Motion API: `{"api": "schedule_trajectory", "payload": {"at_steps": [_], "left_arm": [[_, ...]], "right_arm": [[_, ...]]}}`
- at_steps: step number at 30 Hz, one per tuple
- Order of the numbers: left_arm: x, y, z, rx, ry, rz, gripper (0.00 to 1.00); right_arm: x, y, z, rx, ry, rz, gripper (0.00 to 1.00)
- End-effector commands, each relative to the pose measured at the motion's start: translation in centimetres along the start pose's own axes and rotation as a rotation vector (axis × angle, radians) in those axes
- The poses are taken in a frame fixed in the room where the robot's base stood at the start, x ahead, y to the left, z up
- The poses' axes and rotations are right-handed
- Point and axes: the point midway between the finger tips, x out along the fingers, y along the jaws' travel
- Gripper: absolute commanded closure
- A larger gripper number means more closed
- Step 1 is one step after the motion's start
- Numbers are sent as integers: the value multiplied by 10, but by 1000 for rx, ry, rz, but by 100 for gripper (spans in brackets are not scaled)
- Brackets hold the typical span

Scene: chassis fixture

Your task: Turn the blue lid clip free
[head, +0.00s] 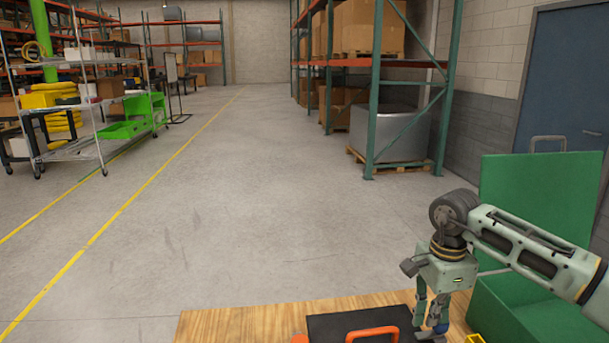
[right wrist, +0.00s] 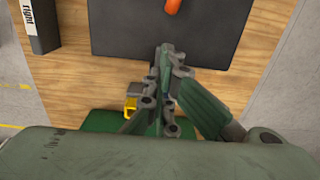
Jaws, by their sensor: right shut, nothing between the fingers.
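A small blue part (head: 441,328), which looks like the lid clip, shows right beside my right fingertips in the head view. Most of it is hidden by the fingers, and I cannot tell whether they touch it or how it is turned. My right gripper (head: 429,322) points down over the right edge of a dark panel (head: 328,326). In the right wrist view the gripper (right wrist: 166,52) is shut and empty, with its tips over the dark panel (right wrist: 110,30). My left gripper is not in view.
An orange handle (head: 372,331) stands on the panel, left of the gripper. A yellow part (head: 475,339) is close on the right. A green case (head: 535,195) with a raised wall stands at the right. The wooden table (head: 235,325) is bare at its left.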

Motion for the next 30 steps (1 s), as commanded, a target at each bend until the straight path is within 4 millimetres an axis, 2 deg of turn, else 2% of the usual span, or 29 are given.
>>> {"api": "schedule_trajectory", "payload": {"at_steps": [1,16,30], "left_arm": [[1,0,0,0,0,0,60],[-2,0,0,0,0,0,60],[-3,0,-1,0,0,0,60]], "right_arm": [[7,1,0,0,1,14,100],[3,-12,-3,2,1,6,100],[0,-15,-5,5,4,-1,100]]}}
